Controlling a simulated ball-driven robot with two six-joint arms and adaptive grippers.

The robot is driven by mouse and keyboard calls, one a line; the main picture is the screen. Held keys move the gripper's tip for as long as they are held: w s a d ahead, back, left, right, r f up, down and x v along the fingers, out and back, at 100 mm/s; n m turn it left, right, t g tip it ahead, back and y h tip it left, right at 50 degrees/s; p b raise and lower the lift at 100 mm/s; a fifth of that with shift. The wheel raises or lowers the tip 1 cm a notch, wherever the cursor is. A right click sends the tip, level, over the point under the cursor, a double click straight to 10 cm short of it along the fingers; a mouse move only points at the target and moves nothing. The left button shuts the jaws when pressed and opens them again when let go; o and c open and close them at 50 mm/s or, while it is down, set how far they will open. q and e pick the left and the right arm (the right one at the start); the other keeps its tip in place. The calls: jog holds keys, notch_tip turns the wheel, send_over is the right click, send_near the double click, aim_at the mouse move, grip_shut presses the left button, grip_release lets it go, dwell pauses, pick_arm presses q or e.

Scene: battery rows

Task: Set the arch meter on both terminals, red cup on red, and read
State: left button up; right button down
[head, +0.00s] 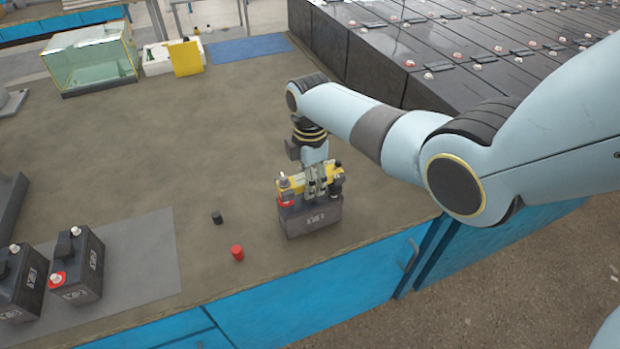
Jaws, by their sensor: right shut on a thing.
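The red cup (286,200) is at the meter's left end, over the left side of the battery top; the other end is over the right side. My right gripper (318,184) is shut on the middle of the meter from above. The gripper and meter hide the terminals, so I cannot tell whether the cups touch them. The reading is not visible. My left gripper is out of view.
A red cap (237,253) and a black cap (217,217) lie left of the battery. Two more batteries (83,268) stand on a grey mat (150,250). A glass tank (90,65) is at the back left. Rows of dark batteries (450,50) fill the back right. The bench middle is clear.

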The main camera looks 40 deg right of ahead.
jog(key=shift+f+b, duration=0.55)
jog(key=shift+f, duration=0.2)
jog(key=c, duration=0.8)
grip_release()
jog(key=shift+o, duration=0.2)
notch_tip(320, 180, up, 12)
jog(key=shift+r, duration=0.1)
